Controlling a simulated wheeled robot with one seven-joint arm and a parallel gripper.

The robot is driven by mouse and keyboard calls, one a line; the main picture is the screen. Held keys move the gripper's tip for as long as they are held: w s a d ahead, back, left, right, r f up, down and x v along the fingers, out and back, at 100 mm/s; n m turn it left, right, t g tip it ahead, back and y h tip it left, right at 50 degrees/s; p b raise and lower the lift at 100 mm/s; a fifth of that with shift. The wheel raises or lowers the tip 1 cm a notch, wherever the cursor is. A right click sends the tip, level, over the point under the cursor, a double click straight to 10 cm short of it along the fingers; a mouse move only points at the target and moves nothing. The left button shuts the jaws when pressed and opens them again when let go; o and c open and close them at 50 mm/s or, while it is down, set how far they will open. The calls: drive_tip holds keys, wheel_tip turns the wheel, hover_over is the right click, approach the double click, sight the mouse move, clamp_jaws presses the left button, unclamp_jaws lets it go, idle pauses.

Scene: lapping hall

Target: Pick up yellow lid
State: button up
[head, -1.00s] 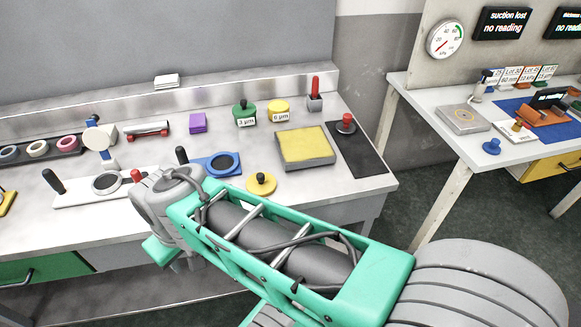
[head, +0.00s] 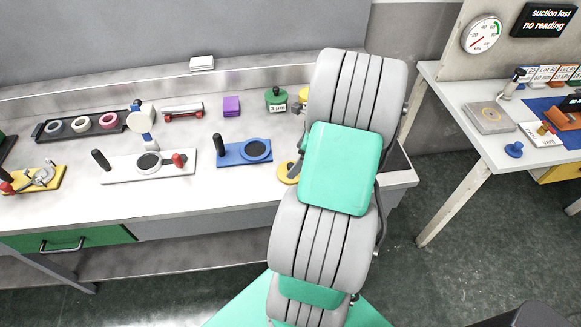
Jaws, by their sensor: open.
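The yellow lid (head: 284,172) lies on the grey bench, just left of my arm. Only its left part shows; the rest, with its black knob, is hidden behind my arm. My gripper (head: 297,166) is mostly hidden behind my own arm links. A grey part of it shows right beside the lid, and it is open. Whether it touches the lid cannot be told. The yellow jar (head: 305,97) stands farther back, mostly covered by my arm.
A green jar (head: 276,98) and a purple block (head: 231,106) stand behind. A blue fixture (head: 230,154) with an upright black handle is close left of the lid. A white fixture (head: 127,172) is farther left. A second table (head: 470,140) stands right.

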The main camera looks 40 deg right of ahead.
sight(292, 165)
drive_tip(key=p+x, duration=0.1)
drive_tip(key=x, duration=0.4)
drive_tip(key=shift+a+f, duration=0.2)
drive_tip(key=shift+f, duration=0.2)
drive_tip(key=c, duration=1.3)
